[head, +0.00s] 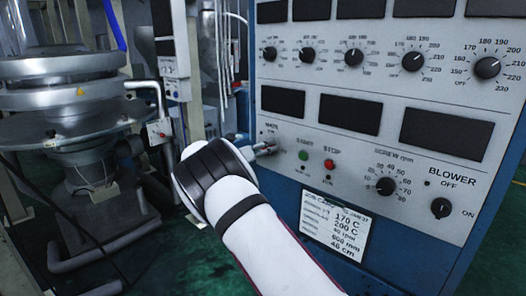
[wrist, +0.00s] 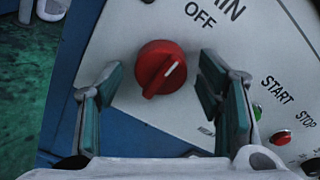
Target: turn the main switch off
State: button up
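The main switch is a red round knob (wrist: 160,68) with a raised grip and a white mark, on the light panel in the wrist view. The mark points up and right, roughly toward the OFF label (wrist: 200,16) but a little clockwise of it. My gripper (wrist: 161,68) is open, with one finger on each side of the knob and visible gaps between. I cannot tell how far the fingertips are from the panel. In the head view my gripper (head: 265,148) is at the panel's left edge, and my arm and gripper hide the knob.
A green START button (head: 303,155) and a red STOP button (head: 329,164) sit just right of my gripper. The screw speed knob (head: 386,186) and blower switch (head: 441,208) are further right. A job card (head: 335,222) hangs below. Round metal machinery (head: 65,95) stands at left.

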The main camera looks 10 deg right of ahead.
jog(key=v, duration=1.2)
jog(key=shift+r, duration=0.1)
